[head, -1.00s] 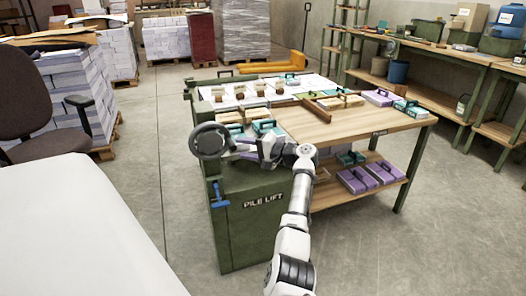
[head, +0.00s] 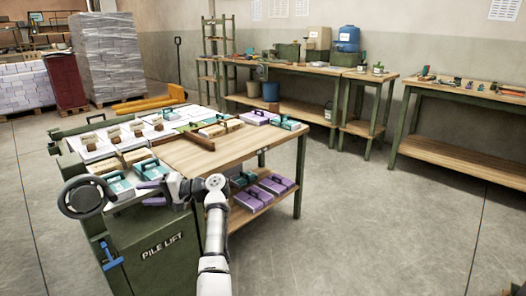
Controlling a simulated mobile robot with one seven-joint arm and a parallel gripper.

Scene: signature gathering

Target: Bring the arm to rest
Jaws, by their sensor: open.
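My arm reaches forward from the bottom of the head view and bends at a raised joint. My gripper (head: 150,192) is at its left end, over the near edge of the green pile lift (head: 155,250). It is open and looks empty, close to a teal handled block (head: 119,186); whether they touch I cannot tell. The handwheel (head: 86,197) of the pile lift is just left of my gripper.
A wooden-topped table (head: 240,147) adjoins the lift, with purple handled blocks (head: 265,190) on its lower shelf. Several small blocks stand on the lift's white sheets. Workbenches (head: 290,68) line the back wall. The floor (head: 380,230) at right is clear.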

